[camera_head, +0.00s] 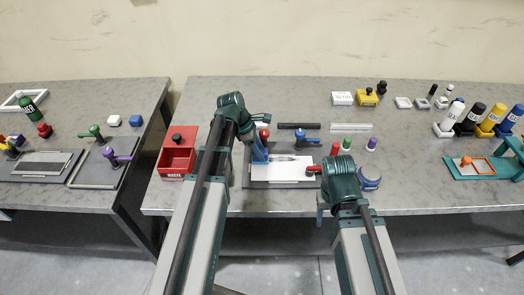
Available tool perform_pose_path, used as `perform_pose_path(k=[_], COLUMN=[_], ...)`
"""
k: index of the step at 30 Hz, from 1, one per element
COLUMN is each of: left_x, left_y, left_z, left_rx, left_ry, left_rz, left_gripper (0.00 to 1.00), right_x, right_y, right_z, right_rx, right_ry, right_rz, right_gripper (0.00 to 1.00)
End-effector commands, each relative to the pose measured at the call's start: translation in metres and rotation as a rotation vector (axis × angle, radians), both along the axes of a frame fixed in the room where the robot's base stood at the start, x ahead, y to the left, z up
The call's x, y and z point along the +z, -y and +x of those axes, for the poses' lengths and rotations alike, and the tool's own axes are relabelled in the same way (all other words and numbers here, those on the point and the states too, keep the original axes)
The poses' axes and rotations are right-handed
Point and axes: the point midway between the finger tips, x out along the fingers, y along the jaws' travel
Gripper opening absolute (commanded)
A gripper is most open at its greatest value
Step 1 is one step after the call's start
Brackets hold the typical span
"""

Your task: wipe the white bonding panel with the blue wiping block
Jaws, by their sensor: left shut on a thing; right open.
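The white bonding panel (290,171) lies flat on a dark grey board on the middle table, with a small grey shape on its upper part. My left gripper (260,146) is at the panel's left end, shut on the blue wiping block (260,154). The block is small here and partly hidden by my arm; whether it touches the panel I cannot tell. My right gripper (370,183) is open and empty at the right of the board, near the table's front edge.
Red-handled (313,169) and blue-handled (301,136) clamps stand at the board. A red bin (177,160) is left of it. Small bottles (347,145) stand behind my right gripper. Larger bottles (475,115) and a teal fixture (480,171) are at the right. The table's right middle is clear.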

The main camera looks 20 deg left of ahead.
Motion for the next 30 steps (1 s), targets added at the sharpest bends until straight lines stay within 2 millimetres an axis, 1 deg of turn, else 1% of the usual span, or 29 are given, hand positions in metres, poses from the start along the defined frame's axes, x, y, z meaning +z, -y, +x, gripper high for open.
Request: perform_pose_path(k=[5,15,25,30], left_x=[-0.001,-0.003,-0.003,-0.003], left_y=[0.006,0.033,0.039,0.05], left_z=[0.002,0.01,0.012,0.015], left_rx=[-0.002,-0.003,-0.002,-0.004], left_ry=[0.001,0.001,0.001,0.001], left_rz=[-0.001,-0.001,-0.001,-0.001], left_gripper=[0.0,0.0,0.0,0.0], right_x=[-0.001,-0.003,-0.003,-0.003], right_y=[0.0,0.0,0.0,0.0], right_z=[0.0,0.0,0.0,0.0], right_rx=[0.0,0.0,0.0,0.0], right_ry=[0.0,0.0,0.0,0.0], right_rz=[0.0,0.0,0.0,0.0], right_gripper=[0.58,0.58,0.58,0.58])
